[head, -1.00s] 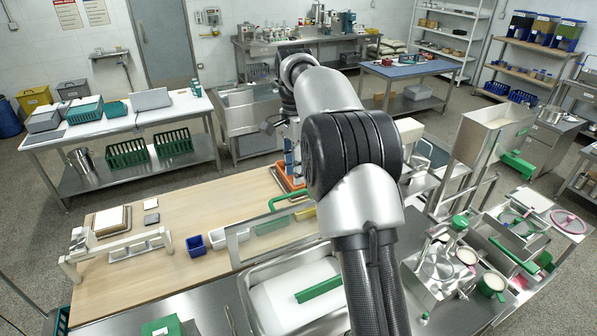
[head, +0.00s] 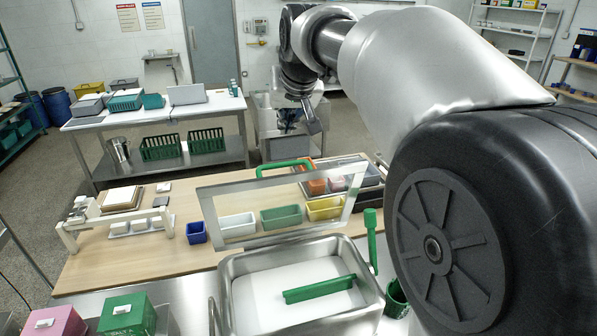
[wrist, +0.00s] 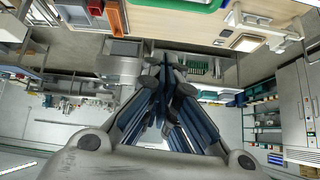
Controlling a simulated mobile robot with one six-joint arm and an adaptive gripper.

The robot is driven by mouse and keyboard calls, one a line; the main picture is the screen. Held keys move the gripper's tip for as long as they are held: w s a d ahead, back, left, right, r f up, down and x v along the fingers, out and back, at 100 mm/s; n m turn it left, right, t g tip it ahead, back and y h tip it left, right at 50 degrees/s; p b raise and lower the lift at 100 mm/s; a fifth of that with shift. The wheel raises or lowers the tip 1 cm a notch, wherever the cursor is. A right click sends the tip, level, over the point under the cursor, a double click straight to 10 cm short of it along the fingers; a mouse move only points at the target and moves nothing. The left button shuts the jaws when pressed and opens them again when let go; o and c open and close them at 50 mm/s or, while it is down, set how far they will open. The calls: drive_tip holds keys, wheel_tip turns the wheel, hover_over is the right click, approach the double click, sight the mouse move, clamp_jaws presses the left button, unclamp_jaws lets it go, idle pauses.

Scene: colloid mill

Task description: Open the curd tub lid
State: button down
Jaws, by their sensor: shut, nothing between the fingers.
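The curd tub (head: 372,290) is a steel basin with white curd (head: 262,300) inside and a green bar (head: 320,289) lying across it. Its lid (head: 208,216) is a clear panel in a pale frame, standing steeply raised at the tub's back edge. The lid's green handle (head: 285,167) is on its top edge. My gripper (head: 314,127) is up beyond the handle and apart from it, over the far side of the bench. In the wrist view my gripper (wrist: 166,62) has its dark blue fingers together, with nothing held.
Behind the lid stand a white bin (head: 237,225), a green bin (head: 281,216) and a yellow bin (head: 325,208). A blue cup (head: 196,233) and a white rack (head: 125,232) are to the left. A green upright lever (head: 371,240) stands at the tub's right. My arm fills the right side.

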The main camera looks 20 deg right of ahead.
drive_tip(key=w+f+n+b, duration=0.1)
drive_tip(key=w+f+b, duration=0.1)
drive_tip(key=f, duration=0.6)
drive_tip(key=shift+w+a+f+n+t+b, duration=0.3)
drive_tip(key=shift+w+t+b, duration=0.1)
drive_tip(key=shift+w, duration=0.2)
drive_tip(key=shift+s, duration=0.1)
